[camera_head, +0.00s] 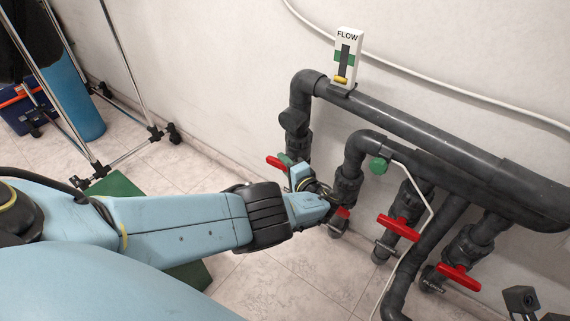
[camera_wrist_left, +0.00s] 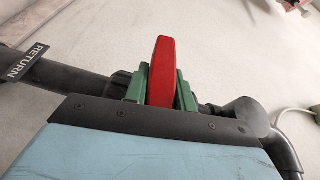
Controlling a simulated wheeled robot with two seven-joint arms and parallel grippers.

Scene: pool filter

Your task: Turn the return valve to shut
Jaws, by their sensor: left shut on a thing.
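My left gripper (camera_head: 289,164) is at the pipework by the wall, below the left end of the upper pipe. Its green fingers are shut on the red handle of the return valve (camera_head: 273,162). In the left wrist view the red handle (camera_wrist_left: 162,75) stands between the two green fingertips (camera_wrist_left: 161,85). There the handle lies across the dark pipe, which runs left to right behind it. A RETURN label (camera_wrist_left: 25,62) is on the pipe at the left. The gripper hides most of the valve body.
Other red valve handles (camera_head: 398,228) (camera_head: 459,278) are on pipes to the right. A FLOW gauge (camera_head: 345,60) with a yellow marker near its bottom stands on the upper pipe. A thin white hose (camera_head: 425,200) hangs before the pipes. A metal rack (camera_head: 125,70) stands at the left.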

